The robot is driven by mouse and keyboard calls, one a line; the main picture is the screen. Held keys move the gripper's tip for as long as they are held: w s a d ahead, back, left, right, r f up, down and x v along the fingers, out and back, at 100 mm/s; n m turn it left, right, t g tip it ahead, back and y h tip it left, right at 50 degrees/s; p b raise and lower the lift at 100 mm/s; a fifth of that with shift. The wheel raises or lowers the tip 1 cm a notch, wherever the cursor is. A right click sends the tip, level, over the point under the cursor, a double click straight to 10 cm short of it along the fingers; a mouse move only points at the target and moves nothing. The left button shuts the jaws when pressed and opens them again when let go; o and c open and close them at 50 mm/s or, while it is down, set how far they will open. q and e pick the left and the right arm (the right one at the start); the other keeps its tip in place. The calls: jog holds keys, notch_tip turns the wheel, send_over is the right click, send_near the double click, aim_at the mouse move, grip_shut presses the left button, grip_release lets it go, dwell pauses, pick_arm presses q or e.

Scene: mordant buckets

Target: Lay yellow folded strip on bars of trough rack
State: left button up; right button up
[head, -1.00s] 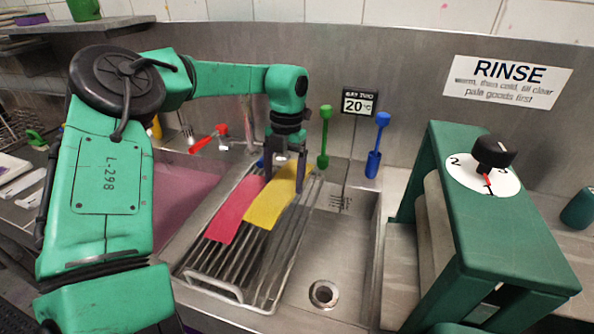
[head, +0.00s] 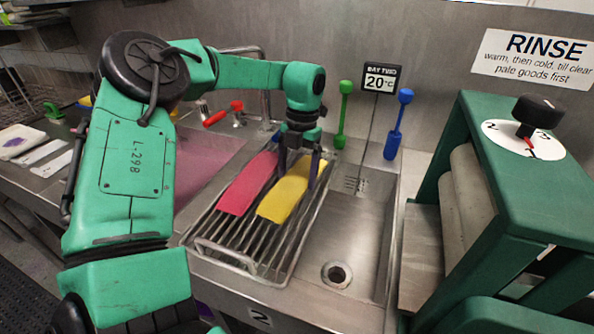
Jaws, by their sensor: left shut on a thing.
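The yellow folded strip (head: 285,198) lies along the bars of the trough rack (head: 240,250), to the right of a pink strip (head: 246,183) on the same bars. My left gripper (head: 299,178) is at the far end of the yellow strip, its fingers pointing down on either side of it and shut on it. The strip's near end reaches about the middle of the rack. I cannot tell whether the whole strip touches the bars. My right gripper is not in view.
A sink basin with a drain (head: 337,275) is right of the rack, and a pink-filled basin (head: 200,160) is left. A green roller frame (head: 520,180) stands at right. Green (head: 343,115) and blue (head: 398,125) upright tools and a temperature sign (head: 380,78) stand behind.

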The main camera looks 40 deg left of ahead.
pick_arm(q)
jog(key=o, duration=1.2)
jog(key=shift+c, duration=0.2)
notch_tip(320, 180, up, 14)
jog(key=w+p, duration=0.1)
jog(key=w, duration=0.1)
jog(key=shift+a+r, duration=0.2)
